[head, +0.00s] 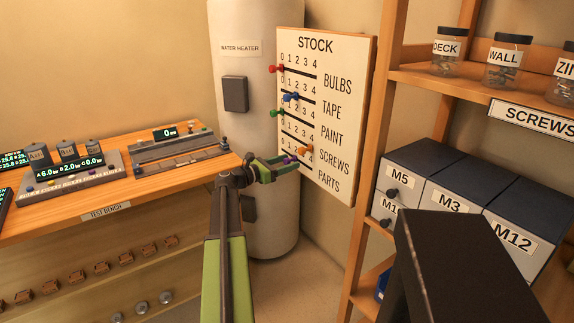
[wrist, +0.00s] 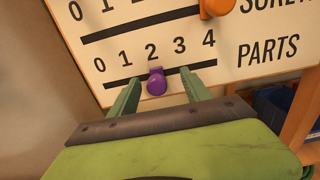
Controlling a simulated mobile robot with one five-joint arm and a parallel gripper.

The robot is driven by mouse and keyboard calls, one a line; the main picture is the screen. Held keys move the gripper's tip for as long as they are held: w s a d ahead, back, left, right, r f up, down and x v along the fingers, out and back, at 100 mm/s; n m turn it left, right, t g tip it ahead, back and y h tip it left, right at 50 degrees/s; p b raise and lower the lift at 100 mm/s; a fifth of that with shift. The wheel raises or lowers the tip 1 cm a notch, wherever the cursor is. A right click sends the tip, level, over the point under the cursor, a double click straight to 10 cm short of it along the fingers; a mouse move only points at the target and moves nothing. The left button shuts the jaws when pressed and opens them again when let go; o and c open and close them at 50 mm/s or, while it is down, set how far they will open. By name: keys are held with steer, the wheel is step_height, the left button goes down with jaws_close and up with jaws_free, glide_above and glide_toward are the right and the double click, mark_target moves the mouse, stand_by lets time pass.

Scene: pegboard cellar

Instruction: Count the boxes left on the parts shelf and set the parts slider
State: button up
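The stock board (head: 349,98) hangs beyond the bench with rows for bulbs, tape, paint, screws and parts. The purple parts slider knob (wrist: 157,82) stands at the 2 on its 0 to 4 scale in the wrist view. My gripper (wrist: 160,76) is open, with one green finger on each side of the knob and gaps between. In the head view my gripper (head: 284,163) is at the lower left of the board, by the purple knob (head: 289,160). The M5 box (head: 403,176), M3 box (head: 449,200) and M12 box (head: 515,237) stand on a shelf; no parts label shows there.
The orange screws knob (wrist: 215,7) is just above the parts row. Jars (head: 507,62) stand on the upper shelf above the screws label (head: 536,121). The test bench (head: 160,183) is at left, with the water heater (head: 256,60) behind my arm.

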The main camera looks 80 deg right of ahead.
steer(key=o, duration=0.7)
steer(key=shift+w+a, duration=0.2)
steer(key=shift+v, duration=4.5)
